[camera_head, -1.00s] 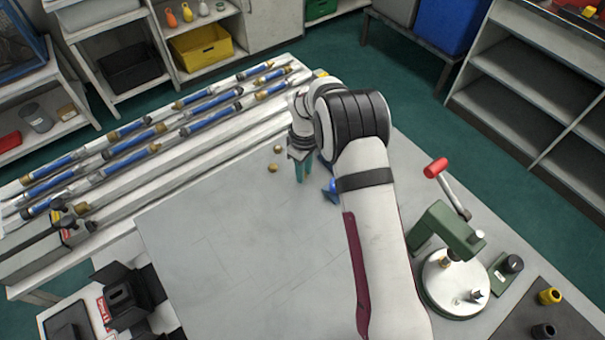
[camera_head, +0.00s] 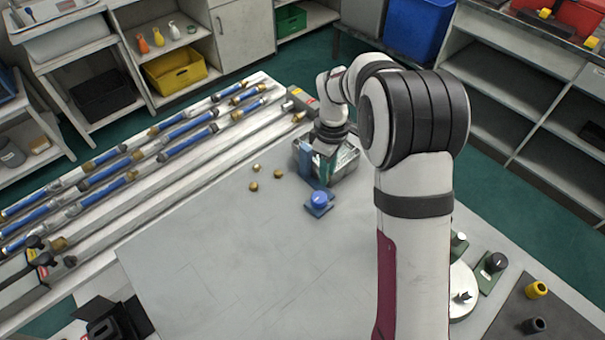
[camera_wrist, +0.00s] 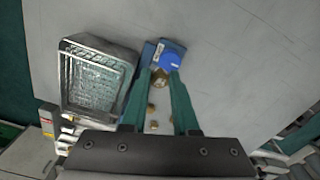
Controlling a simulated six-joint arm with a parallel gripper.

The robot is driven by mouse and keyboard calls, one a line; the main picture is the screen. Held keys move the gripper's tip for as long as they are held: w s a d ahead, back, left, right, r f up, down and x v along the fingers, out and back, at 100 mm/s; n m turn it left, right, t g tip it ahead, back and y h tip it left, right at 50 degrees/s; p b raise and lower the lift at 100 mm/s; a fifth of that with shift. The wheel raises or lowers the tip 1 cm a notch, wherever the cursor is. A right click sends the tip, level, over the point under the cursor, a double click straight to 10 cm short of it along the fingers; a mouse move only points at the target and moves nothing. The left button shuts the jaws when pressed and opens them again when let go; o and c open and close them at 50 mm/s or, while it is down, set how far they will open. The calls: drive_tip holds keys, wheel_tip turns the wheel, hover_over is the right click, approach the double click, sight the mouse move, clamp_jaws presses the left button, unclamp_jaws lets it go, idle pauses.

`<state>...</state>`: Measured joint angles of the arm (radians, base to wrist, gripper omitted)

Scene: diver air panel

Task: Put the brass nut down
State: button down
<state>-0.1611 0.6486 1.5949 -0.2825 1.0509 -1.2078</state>
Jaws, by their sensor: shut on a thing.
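In the wrist view my gripper (camera_wrist: 162,80) has its two teal fingers closed on a brass nut (camera_wrist: 161,77), held near the fingertips. The held nut cannot be made out there. The blue block (camera_wrist: 170,54) is just beyond the fingertips in the wrist view; I cannot tell whether the nut touches it. Three loose brass nuts (camera_head: 254,186) lie on the table left of my gripper.
A metal wire-like tray (camera_head: 345,162) stands just behind my gripper; it is left of the fingers in the wrist view (camera_wrist: 98,80). Blue pipes with brass fittings (camera_head: 188,138) run along the left side. The table's middle (camera_head: 230,255) is clear.

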drive_tip(key=w+d+r+n, duration=0.1)
drive_tip(key=w+d+r, duration=0.2)
drive_tip(key=d, duration=0.3)
drive_tip(key=w+d+r+n, duration=0.1)
drive_tip(key=w+d+r, duration=0.25)
drive_tip(key=d, duration=0.25)
drive_tip(key=shift+n, duration=0.3)
drive_tip(key=w+a+f, duration=0.1)
drive_tip(key=a+f, duration=0.1)
drive_tip(key=a, duration=0.1)
drive_tip(key=w+a+f, duration=0.2)
drive_tip(key=a, duration=0.1)
drive_tip(key=w+a+f, duration=0.1)
drive_tip(key=a+f, duration=0.1)
drive_tip(key=a, duration=0.1)
drive_tip(key=shift+w, duration=0.35)
drive_tip(key=f, duration=0.4)
drive_tip(key=shift+a, duration=0.2)
drive_tip(key=shift+f, duration=0.15)
drive_tip(key=shift+f, duration=0.45)
drive_tip(key=c, duration=0.7)
unclamp_jaws()
